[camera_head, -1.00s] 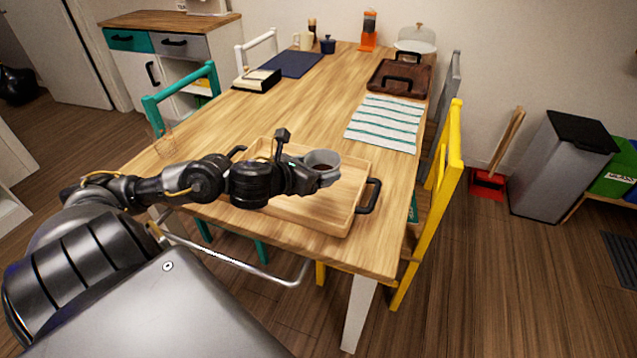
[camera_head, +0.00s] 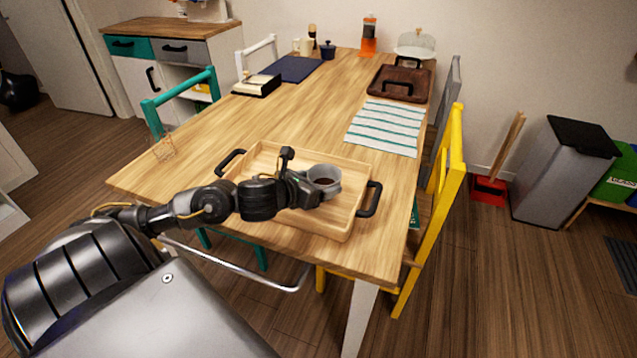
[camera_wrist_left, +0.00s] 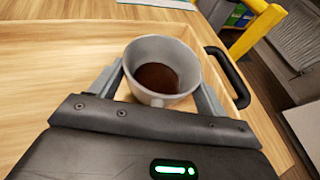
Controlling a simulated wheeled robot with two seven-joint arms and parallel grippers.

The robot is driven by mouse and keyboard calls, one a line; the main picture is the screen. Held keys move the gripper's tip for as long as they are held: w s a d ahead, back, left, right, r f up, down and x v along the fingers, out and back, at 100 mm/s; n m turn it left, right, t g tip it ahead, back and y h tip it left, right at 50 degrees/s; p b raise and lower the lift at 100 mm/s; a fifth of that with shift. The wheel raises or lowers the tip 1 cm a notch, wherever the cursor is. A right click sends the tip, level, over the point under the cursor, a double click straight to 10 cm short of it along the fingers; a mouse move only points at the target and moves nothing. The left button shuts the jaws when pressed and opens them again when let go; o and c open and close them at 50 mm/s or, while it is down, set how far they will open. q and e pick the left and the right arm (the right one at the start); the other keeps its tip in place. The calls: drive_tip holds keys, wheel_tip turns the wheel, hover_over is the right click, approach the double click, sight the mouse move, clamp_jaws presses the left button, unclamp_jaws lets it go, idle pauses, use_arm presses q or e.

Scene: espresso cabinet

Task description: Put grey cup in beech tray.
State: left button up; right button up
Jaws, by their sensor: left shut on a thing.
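The grey cup (camera_head: 326,177) holds something dark brown and is upright. My left gripper (camera_head: 312,184) is shut on it, with one finger on each side of the cup (camera_wrist_left: 160,68) in the left wrist view. The beech tray (camera_head: 268,157) is a pale wooden tray with black handles near the front of the table. The cup is over the right part of the tray; I cannot tell whether its base touches the tray floor. My arm hides part of the tray's left and front sides. My right gripper is not in view.
A striped cloth (camera_head: 384,127) lies behind the tray, and a dark brown tray (camera_head: 399,83) stands farther back. A yellow chair (camera_head: 444,190) is at the table's right side. The table middle (camera_head: 300,107) is clear.

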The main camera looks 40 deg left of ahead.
use_arm(q)
drive_tip(key=shift+f, duration=0.1)
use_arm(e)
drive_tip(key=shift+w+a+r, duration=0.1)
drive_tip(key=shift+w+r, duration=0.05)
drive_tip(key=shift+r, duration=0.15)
use_arm(q)
drive_tip(key=o, duration=1.1)
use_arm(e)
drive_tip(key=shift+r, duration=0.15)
